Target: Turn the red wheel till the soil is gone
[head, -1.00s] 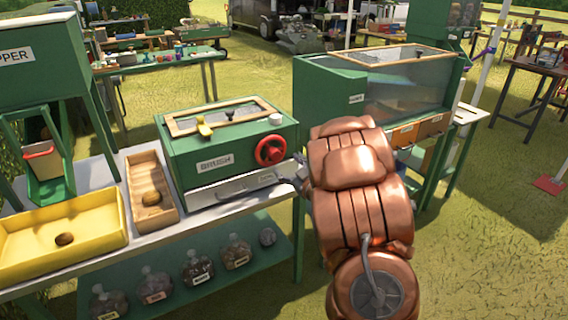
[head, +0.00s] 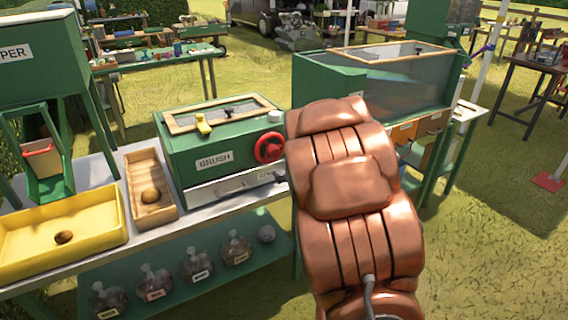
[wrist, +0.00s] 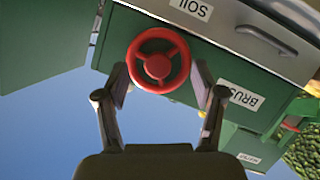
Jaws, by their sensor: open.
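The red wheel (head: 269,149) is on the front right of the green box labelled BRUSH (head: 222,158). In the wrist view the red wheel (wrist: 159,60) lies ahead of my gripper (wrist: 160,88), between the two spread fingers. My gripper is open; I cannot tell whether the fingers touch the rim. In the head view my copper arm hides the gripper. A silver drawer front (head: 235,187) runs below the box; in the wrist view it bears a SOIL label (wrist: 191,7). The inside of the box and any soil are hidden.
A wooden tray (head: 135,183) and a yellow tray (head: 100,205), each with a brown lump, stand left of the box. A green tank (head: 440,84) stands behind my arm.

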